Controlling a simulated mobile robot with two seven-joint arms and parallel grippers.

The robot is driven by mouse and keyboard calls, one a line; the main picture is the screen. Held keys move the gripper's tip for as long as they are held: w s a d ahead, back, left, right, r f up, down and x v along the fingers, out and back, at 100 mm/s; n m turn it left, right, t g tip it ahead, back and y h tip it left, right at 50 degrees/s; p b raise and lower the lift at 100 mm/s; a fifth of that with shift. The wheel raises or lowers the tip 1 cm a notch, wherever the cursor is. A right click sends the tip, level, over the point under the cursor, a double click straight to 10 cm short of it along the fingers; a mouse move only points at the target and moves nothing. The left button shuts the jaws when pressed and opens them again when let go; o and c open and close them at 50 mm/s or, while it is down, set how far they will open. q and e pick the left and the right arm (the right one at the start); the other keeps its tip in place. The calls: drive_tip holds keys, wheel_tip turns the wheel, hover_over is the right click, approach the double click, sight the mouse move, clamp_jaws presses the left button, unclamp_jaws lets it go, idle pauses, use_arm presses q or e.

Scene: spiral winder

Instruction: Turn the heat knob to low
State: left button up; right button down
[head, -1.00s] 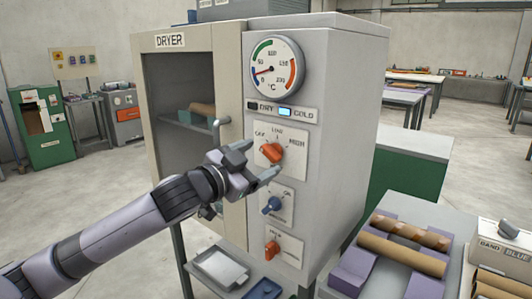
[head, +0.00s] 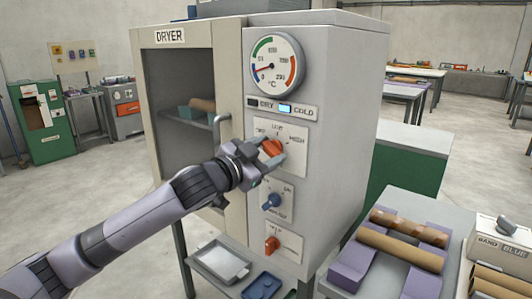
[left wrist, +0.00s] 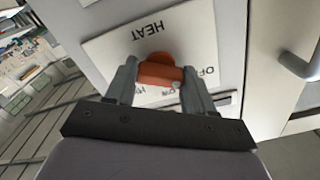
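The dryer's heat knob (head: 272,148) is orange and sits on a white plate marked OFF, LOW and HIGH, below the gauge. My left gripper (head: 271,152) is at this knob, one finger on each side. In the left wrist view the orange knob (left wrist: 160,73) fills the gap between the fingers of my left gripper (left wrist: 160,78), with no clear space on either side. The plate's lettering is upside down there, with OFF at the right. The fingers partly cover the labels, so the exact pointer setting is hard to read. My right gripper is out of view.
Below are a blue knob (head: 271,201) and another orange knob (head: 271,244). The door handle (head: 219,130) stands out left of the panel. A metal tray (head: 220,262) is under the dryer. A table with cardboard tubes (head: 400,249) on purple supports stands at right.

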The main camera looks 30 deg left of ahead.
use_arm(q)
drive_tip(key=shift+a+m+p, duration=0.1)
drive_tip(key=shift+m+p, duration=1.05)
drive_tip(key=shift+m, duration=0.25)
drive_tip(key=m+p, duration=0.2)
drive_tip(key=m, duration=0.1)
drive_tip(key=shift+m, duration=0.3)
drive_tip(key=shift+m+p, duration=0.55)
drive_tip(key=shift+m, duration=2.05)
drive_tip(key=o, duration=1)
drive_tip(key=shift+a, duration=0.1)
drive_tip(key=shift+o, duration=0.2)
